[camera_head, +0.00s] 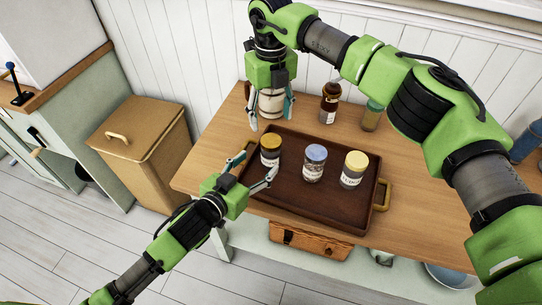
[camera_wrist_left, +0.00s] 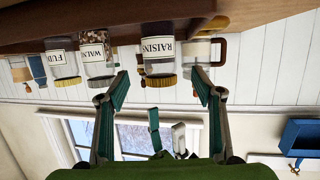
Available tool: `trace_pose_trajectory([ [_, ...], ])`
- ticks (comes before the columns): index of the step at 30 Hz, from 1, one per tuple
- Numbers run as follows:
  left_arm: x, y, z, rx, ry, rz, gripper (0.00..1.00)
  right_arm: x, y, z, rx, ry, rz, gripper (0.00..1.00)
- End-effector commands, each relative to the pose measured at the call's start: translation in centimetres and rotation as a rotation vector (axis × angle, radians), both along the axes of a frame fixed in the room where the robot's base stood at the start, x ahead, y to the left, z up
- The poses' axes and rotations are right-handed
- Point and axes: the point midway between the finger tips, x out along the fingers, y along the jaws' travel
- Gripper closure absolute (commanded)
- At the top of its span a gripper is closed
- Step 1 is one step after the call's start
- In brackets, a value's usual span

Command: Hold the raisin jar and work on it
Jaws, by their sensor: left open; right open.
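The raisin jar (camera_head: 270,152) has a gold lid and stands upright at the left end of the brown tray (camera_head: 333,212). In the left wrist view, which is upside down, the jar (camera_wrist_left: 158,48) shows its RAISINS label between the two fingers. My left gripper (camera_head: 258,164) is open, just short of the jar, one finger to each side; I see no contact. My right gripper (camera_head: 270,98) is open and points down behind the tray, its fingers around a pale canister (camera_head: 270,106); whether they touch it is unclear.
A blue-lidded walnut jar (camera_head: 314,166) and a yellow-lidded jar (camera_head: 353,171) stand on the tray to the right. A brown bottle (camera_head: 330,102) and a green-lidded jar (camera_head: 372,117) stand behind. A tan bin (camera_head: 140,150) is left of the wooden counter (camera_head: 222,135).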

Motion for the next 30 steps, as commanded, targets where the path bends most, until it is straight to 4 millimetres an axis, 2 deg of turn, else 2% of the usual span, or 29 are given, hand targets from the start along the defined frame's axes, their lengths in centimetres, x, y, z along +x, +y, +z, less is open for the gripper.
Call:
trace_pose_trajectory([
  [6, 3.8, -2.1, -1.2, 0.001, -0.002, -0.001, 0.39, 0.0, 0.0, 0.0, 0.000, 0.000, 0.000, 0.44],
  [12, 6.1, -3.4, -2.1, 0.001, 0.000, 0.000, 0.39, 0.0, 0.0, 0.0, 0.001, 0.000, 0.000, 0.44],
  [18, 7.1, -4.1, -2.5, 0.000, -0.001, -0.001, 0.39, 0.0, 0.0, 0.0, 0.001, 0.000, 0.000, 0.44],
  [28, 7.3, -4.1, -2.6, 0.000, -0.001, -0.001, 0.39, 0.0, 0.0, 0.0, 0.001, 0.000, 0.000, 0.44],
  [30, 7.3, -4.1, -2.6, 0.000, -0.001, -0.001, 0.58, 0.0, 0.0, 0.0, 0.001, 0.000, 0.000, 0.44],
])
